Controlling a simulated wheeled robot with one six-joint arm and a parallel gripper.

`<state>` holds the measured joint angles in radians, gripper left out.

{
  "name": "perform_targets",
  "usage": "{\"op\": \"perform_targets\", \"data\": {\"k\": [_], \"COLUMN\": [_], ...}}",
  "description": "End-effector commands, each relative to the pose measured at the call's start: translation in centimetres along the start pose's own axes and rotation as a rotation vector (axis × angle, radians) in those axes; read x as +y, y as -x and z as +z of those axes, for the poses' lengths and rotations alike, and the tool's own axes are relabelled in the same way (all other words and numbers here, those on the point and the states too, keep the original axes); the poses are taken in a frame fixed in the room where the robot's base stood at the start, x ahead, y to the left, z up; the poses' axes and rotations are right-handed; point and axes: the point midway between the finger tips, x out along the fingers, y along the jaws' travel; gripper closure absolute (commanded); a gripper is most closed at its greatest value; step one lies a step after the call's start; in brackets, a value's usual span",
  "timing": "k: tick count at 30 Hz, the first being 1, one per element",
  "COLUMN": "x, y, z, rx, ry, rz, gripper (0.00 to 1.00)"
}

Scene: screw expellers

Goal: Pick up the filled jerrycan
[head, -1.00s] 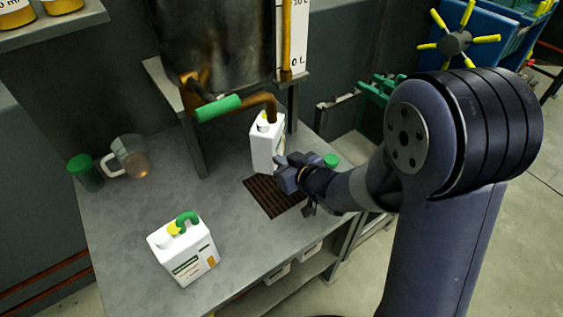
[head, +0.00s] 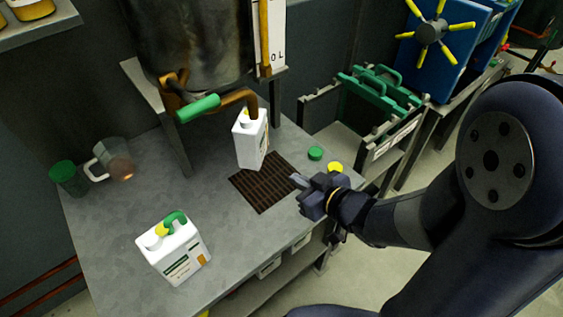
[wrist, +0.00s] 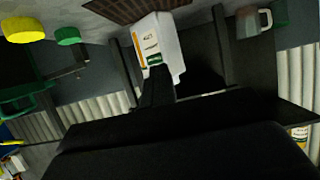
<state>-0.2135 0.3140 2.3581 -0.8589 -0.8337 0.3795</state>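A white jerrycan (head: 249,142) stands under the brown spout with the green handle (head: 198,108), at the back edge of the dark grille (head: 262,184). It also shows upside down in the wrist view (wrist: 164,42). A second white jerrycan (head: 176,252) with a green grip and a yellow part on top stands at the table's front left. The fill inside either can cannot be seen. My gripper (head: 298,182) is right of the grille, in front of the spout can and apart from it. Nothing shows held; its finger opening is unclear.
A green cap (head: 315,153) and a yellow cap (head: 335,168) lie at the table's right. A glass mug (head: 113,160) and a green container (head: 66,177) stand at the left. The metal tank (head: 190,40) hangs over the spout can. The table (head: 215,225) is clear between the cans.

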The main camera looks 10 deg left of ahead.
Motion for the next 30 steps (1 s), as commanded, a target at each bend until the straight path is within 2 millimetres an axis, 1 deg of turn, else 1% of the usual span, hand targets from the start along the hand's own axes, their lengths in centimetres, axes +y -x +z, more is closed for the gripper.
{"op": "perform_targets", "data": {"k": [1,4,11,12,18,27,28,30], "x": [0.1,0.1,0.1,0.0,0.0,0.0,0.0,0.0], "y": [1.0,2.4,4.2,4.4,4.9,4.9,4.9,4.9], "z": [0.4,0.9,1.7,2.1,2.2,2.1,2.1,2.1], "rx": [-0.001,-0.001,-0.001,-0.011,-0.007,-0.004,-0.003,-0.003], "ry": [-0.003,-0.002,0.0,-0.002,-0.001,0.0,0.0,0.0], "rz": [0.005,0.005,0.003,0.001,0.001,0.0,0.0,0.0], "gripper": [1.0,1.0,1.0,1.0,1.0,1.0,0.99,0.93]}}
